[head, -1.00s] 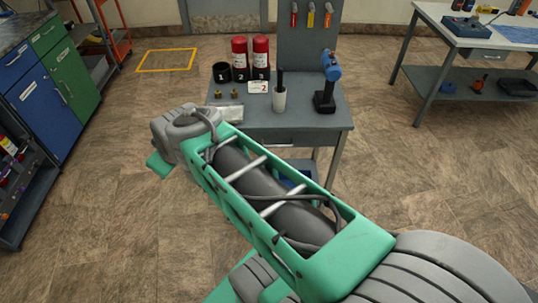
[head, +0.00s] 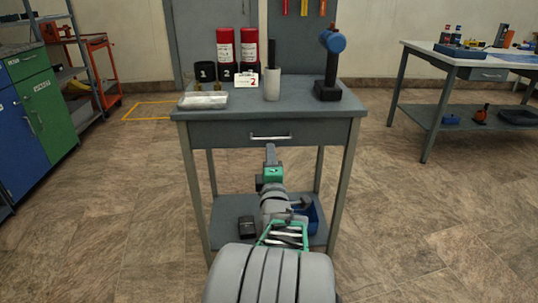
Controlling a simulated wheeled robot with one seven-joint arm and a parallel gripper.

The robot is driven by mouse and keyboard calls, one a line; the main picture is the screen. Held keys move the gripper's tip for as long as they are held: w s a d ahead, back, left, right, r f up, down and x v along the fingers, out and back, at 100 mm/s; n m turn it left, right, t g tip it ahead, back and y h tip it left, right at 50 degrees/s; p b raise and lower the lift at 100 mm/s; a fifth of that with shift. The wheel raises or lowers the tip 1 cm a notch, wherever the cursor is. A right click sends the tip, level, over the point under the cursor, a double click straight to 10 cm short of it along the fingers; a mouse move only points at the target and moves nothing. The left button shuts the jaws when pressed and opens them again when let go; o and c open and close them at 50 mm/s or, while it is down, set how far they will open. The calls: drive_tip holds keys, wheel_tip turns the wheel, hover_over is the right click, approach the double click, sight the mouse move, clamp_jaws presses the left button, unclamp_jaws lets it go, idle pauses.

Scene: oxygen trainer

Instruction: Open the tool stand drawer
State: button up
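The tool stand (head: 180,116) is a grey table straight ahead in the head view. Its drawer (head: 220,134) sits under the top and its front looks flush with the frame, so it appears closed. A light metal bar handle (head: 270,138) runs across the middle of the drawer front. My gripper (head: 270,150) is just below the handle in the picture, pointing towards the drawer. I cannot tell whether it touches the handle. The fingers are seen from behind as one narrow dark shape, so their opening does not show.
The lower shelf (head: 225,212) holds a blue bin (head: 313,218) and a black box (head: 247,227). A workbench (head: 455,62) stands at right.

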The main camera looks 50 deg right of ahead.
sight(269, 138)
drive_tip(key=b+x, duration=0.1)
drive_tip(key=x, duration=0.6)
drive_tip(key=shift+w, duration=0.1)
drive_tip(key=shift+r, duration=0.1)
clamp_jaws()
idle(1.0)
